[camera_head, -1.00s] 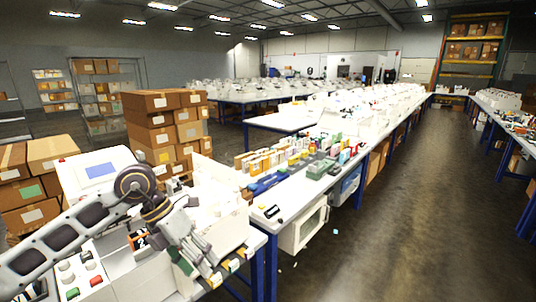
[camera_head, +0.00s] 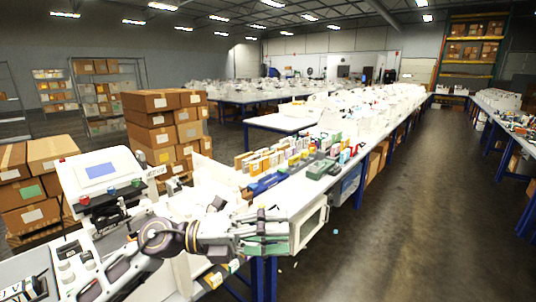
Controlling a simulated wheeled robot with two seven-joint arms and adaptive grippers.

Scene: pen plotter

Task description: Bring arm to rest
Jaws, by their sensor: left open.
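My left arm comes in from the lower left, low over the white machine. Its gripper (camera_head: 272,229) points to the right, beside the end of the long white table. The gripper is open, and I see nothing between its fingers. A white machine with a blue screen (camera_head: 100,170) and red and green buttons stands left of the arm; the arm hides part of it. My right gripper is not in view.
A white box-shaped device (camera_head: 308,226) stands close by the gripper's fingertips. Small coloured boxes (camera_head: 268,160) and a green item (camera_head: 318,169) sit on the table. Stacked cartons (camera_head: 160,128) stand behind. The floor aisle (camera_head: 405,210) on the right is clear.

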